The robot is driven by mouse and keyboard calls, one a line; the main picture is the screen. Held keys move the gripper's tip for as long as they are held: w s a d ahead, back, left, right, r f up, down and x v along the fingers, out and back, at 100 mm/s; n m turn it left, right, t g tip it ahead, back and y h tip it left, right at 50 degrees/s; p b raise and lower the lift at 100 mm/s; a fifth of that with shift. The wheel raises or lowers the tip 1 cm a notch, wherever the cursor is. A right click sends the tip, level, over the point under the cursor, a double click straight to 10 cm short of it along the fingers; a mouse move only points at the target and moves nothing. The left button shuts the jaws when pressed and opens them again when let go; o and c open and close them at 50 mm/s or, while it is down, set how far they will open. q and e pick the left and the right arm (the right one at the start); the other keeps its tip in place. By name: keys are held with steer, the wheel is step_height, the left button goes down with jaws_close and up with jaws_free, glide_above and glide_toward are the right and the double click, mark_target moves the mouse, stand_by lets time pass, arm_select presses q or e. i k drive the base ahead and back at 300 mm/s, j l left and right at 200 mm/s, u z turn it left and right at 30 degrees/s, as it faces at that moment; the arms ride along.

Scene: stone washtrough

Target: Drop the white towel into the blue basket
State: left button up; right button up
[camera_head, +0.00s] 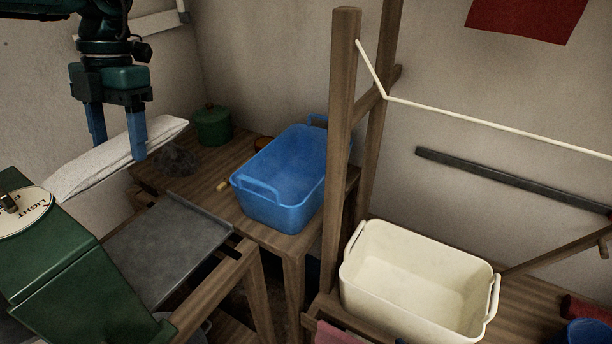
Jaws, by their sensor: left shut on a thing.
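My left gripper (118,136) comes in from the upper left, its blue fingers pointing down. It is shut on the white towel (90,171), a long folded piece that hangs in the air, slightly tilted, with its right end higher. The blue basket (280,213) stands on a wooden table to the right of the towel. It is open at the top, and the part of its inside that shows looks empty. A wooden post hides part of its right side. The towel is apart from the basket. My right gripper is not in view.
A wooden post (342,150) with a cord stands right of the basket. A cream basket (375,285) is beyond it. A green pot (212,126), a dark grey bundle (177,160) and a small yellow piece (222,186) lie left of the basket. A grey slab (165,245) is in front.

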mark_target(302, 185)
steer(key=k+l, duration=1.1)
